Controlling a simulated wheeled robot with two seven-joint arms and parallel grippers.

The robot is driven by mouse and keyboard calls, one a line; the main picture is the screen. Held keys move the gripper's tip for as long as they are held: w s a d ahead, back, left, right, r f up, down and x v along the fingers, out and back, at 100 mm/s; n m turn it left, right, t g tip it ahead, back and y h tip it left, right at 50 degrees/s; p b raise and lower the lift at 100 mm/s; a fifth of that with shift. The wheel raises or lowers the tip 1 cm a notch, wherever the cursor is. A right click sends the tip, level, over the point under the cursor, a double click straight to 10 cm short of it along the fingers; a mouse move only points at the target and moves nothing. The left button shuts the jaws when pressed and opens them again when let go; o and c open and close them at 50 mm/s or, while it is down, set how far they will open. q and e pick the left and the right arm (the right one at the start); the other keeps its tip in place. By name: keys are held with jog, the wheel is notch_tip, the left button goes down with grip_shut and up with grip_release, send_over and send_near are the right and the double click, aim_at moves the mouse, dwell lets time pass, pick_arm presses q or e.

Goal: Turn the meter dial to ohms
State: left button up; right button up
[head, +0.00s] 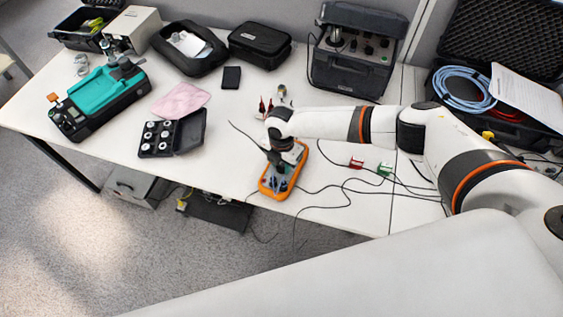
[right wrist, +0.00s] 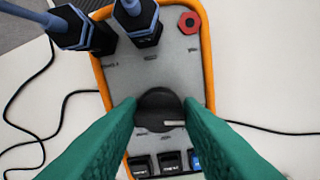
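The meter (head: 283,172) is an orange-rimmed handheld unit lying near the table's front edge in the head view, partly hidden by my right gripper (head: 277,158). In the right wrist view its grey face (right wrist: 130,75) shows a round black dial (right wrist: 158,104) with a pale pointer mark toward the lower right. My right gripper (right wrist: 160,108) has its green fingers on both sides of the dial, seemingly touching it. Two black plugs with blue leads sit at the upper left of the face. Dial labels are too small to read. My left gripper is not in view.
Thin black cables (head: 345,185) run across the table around the meter. A black case of weights (head: 173,135) lies left; a dark instrument box (head: 353,55) stands behind.

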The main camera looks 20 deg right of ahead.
jog(key=c, duration=0.4)
jog(key=m+p, duration=0.1)
jog(key=m, duration=0.3)
jog(key=shift+p, duration=0.4)
jog(key=shift+w+m+p, duration=0.1)
jog(key=shift+m+p, duration=0.45)
jog(key=shift+m, duration=1.25)
jog(key=o, duration=1)
